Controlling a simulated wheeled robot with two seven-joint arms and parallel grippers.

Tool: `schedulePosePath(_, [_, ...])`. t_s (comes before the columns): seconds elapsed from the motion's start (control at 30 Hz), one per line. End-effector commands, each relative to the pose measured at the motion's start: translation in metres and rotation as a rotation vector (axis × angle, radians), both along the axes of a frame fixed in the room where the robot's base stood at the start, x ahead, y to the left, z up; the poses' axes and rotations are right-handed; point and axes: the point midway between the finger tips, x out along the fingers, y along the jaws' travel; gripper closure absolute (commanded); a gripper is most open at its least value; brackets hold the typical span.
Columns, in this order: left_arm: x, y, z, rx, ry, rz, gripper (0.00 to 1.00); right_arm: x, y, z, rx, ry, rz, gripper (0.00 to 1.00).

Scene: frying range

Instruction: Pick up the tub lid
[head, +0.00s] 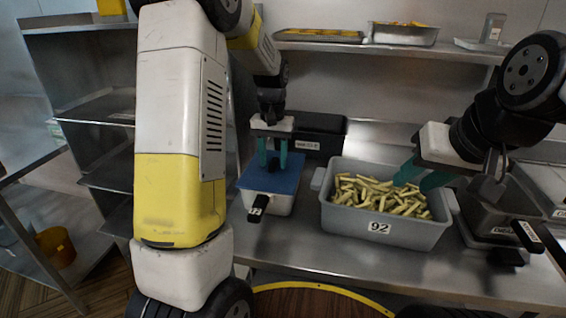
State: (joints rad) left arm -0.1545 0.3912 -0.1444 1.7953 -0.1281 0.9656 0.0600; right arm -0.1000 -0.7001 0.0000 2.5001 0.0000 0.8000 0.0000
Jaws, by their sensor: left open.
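A flat blue lid (284,184) lies on a small pale tub (281,205) in the middle of the counter, in the head view. A black tab with a white label (258,208) sticks out at the tub's front. My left gripper (272,166) is open, pointing down over the back part of the lid, its teal fingers apart. I cannot tell whether the fingertips touch the lid. My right gripper (417,184) is over the right rear of a grey bin (383,230) marked 92, its teal fingers apart with nothing visible between them.
The grey bin is full of cut fries (385,196) and stands just right of the lidded tub. A black container (318,134) is behind. Dark labelled containers (490,214) stand at the right. A shelf (390,48) with trays hangs above the counter.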

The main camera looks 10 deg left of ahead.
Motion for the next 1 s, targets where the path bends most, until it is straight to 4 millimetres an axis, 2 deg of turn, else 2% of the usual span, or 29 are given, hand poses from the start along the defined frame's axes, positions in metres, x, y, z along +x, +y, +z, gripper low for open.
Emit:
schedulePosePath(0.07, [0.000,0.000,0.000,0.000,0.000,0.000,0.56,0.000,0.000,0.000,0.000,0.000,0.000,0.64])
schedulePosePath(0.3, [0.000,0.000,0.000,0.000,0.000,0.000,1.00,0.000,0.000,0.000,0.000,0.000,0.000,0.64])
schedulePosePath(0.77, [0.000,0.000,0.003,0.000,-0.001,0.000,1.00,0.000,0.000,0.000,0.000,0.000,0.000,0.64])
schedulePosePath(1.0, [0.001,0.000,0.024,-0.001,-0.003,0.000,1.00,0.000,0.000,0.000,0.000,0.000,0.000,0.64])
